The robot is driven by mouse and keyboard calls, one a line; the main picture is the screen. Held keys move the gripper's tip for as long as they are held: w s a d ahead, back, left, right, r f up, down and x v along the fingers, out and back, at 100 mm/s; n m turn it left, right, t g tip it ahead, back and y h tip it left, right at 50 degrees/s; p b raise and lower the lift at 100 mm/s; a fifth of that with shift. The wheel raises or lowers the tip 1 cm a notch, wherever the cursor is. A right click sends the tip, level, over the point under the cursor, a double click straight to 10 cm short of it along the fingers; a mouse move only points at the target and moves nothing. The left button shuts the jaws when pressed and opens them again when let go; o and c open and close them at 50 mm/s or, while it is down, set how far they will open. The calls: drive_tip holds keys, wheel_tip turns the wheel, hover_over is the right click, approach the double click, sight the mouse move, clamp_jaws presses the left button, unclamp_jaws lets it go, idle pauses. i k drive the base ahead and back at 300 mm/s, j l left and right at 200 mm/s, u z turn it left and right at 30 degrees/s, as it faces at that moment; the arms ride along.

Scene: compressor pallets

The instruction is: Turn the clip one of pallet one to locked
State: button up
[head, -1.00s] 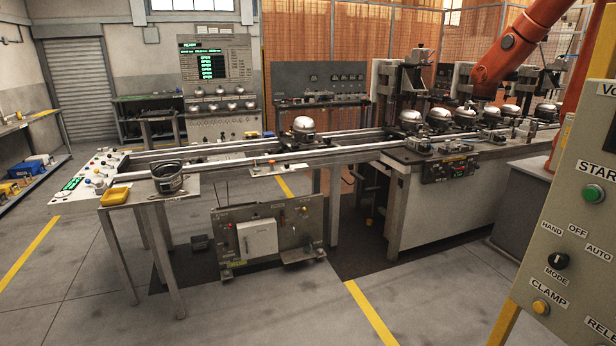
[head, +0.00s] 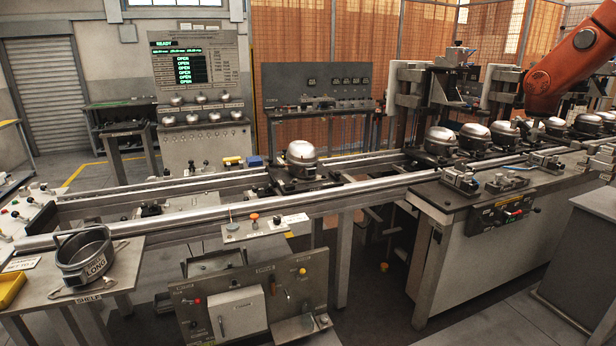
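A pallet (head: 292,186) sits on the conveyor rails in the middle of the head view, bearing a silver domed compressor (head: 302,158). Several more compressors stand in a row on the line at the right, the nearest being a compressor (head: 440,140) by the press columns. I cannot read any pallet number, so I cannot tell which is pallet one. The clips are too small to make out, and whether any is locked does not show. My gripper is not in view.
An orange arm (head: 575,60) reaches over the right-hand line. A rail (head: 330,205) runs along the conveyor's near side. A grey pot (head: 84,256) and yellow tray (head: 10,285) are on the front-left table. A panel (head: 250,300) with a white box hangs below. A screen (head: 183,68) shows OPEN several times.

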sight(337, 175)
drive_tip(key=i, duration=2.9)
